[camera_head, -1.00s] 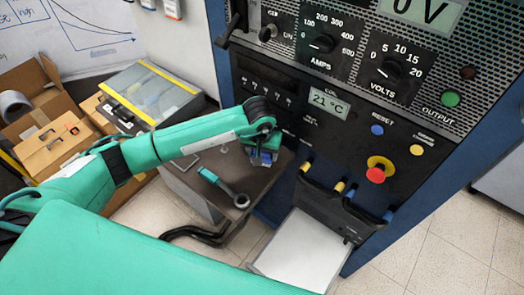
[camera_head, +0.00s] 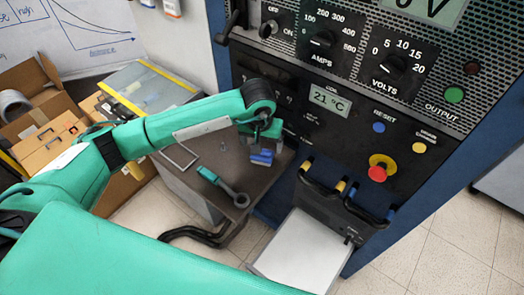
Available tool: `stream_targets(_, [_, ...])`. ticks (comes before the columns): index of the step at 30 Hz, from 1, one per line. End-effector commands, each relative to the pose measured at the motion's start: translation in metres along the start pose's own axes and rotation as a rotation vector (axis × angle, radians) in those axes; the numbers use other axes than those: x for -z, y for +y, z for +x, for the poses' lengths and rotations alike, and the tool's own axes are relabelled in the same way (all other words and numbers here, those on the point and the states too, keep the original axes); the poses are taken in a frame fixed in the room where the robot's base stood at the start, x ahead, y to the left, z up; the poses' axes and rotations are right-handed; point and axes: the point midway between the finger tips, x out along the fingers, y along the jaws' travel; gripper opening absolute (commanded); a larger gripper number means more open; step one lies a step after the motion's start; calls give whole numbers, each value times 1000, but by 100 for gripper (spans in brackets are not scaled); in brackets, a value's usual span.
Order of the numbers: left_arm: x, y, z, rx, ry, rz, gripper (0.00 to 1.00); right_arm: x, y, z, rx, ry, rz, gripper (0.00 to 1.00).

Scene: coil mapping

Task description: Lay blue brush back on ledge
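The blue brush (camera_head: 262,157) is a small blue block on the dark brown ledge (camera_head: 205,158), near its back edge by the blue cabinet. My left gripper (camera_head: 262,138) is just above the brush, with its grey fingers seeming spread and the brush visible below them. The small gap between fingertips and brush is hard to judge from this angle. My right gripper is out of view.
A teal-handled ring tool (camera_head: 225,187) and a thin metal frame (camera_head: 180,157) lie on the ledge. The control panel with a red stop button (camera_head: 377,173) stands close behind. Cardboard boxes (camera_head: 45,125) are at left.

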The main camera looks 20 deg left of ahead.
Motion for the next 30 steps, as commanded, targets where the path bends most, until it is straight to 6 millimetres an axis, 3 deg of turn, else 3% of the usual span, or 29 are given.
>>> stream_targets(6, [1, 0, -42, 0, 4, 1, 85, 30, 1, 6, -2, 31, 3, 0])
stream_targets(12, [0, 0, -66, 0, 1, 0, 85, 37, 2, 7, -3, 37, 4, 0])
stream_targets(21, [0, 0, -71, 0, -1, 0, 85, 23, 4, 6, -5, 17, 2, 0])
stream_targets(30, [0, 0, -71, 0, -1, 0, 85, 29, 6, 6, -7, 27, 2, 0])
